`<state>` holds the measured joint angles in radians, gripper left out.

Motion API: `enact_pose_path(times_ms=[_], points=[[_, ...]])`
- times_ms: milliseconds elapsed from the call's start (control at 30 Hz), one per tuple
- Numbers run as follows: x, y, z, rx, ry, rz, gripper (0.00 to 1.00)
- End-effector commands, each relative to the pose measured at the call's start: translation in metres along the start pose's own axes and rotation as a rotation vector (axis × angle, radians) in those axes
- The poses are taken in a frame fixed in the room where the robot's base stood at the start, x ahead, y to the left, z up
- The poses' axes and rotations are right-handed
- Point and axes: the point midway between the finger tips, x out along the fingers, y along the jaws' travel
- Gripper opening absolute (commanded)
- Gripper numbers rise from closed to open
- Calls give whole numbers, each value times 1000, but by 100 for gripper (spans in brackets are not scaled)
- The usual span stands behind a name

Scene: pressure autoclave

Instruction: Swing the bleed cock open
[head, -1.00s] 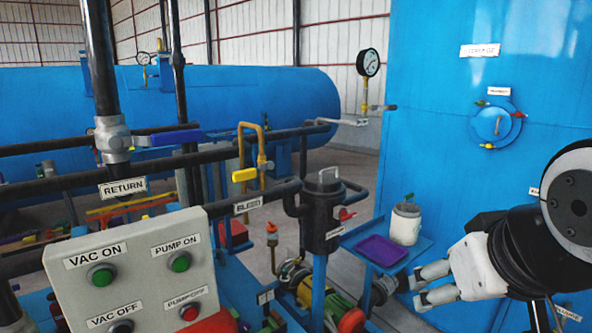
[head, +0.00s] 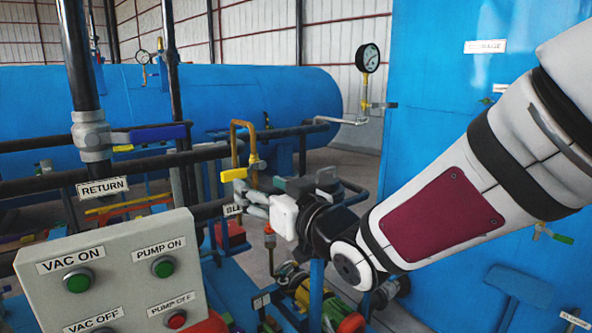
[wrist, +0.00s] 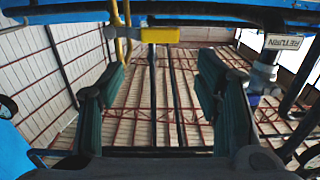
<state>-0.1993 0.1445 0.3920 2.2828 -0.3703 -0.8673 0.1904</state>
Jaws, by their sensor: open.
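The bleed cock has a yellow handle (head: 233,174) at the lower end of a bent brass pipe (head: 235,135), above the partly hidden BLEED label (head: 232,210). In the wrist view the yellow handle (wrist: 160,35) lies crosswise near the top, beyond the fingertips and between them sideways. My gripper (head: 255,203) is just right of and below the handle in the head view, fingers pointing left. In the wrist view my gripper (wrist: 160,72) has its two dark fingers wide apart, with nothing between them. It looks apart from the handle.
A blue-handled valve (head: 158,133) and the RETURN pipe (head: 84,80) stand to the left. The button panel (head: 120,270) is in front at lower left. A pressure gauge (head: 367,58) stands behind. My arm covers the black pot and the tray shelf.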

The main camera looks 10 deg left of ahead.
Motion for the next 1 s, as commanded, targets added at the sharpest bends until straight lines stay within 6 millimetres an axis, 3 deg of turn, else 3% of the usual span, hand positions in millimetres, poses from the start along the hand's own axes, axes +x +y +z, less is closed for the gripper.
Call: enact_pose_path(times_ms=[600, 800, 1000], points=[[108, 1, 0, 1, -2, 3, 58], [124, 1, 0, -1, -1, 2, 58], [127, 1, 1, -1, -3, 3, 58]])
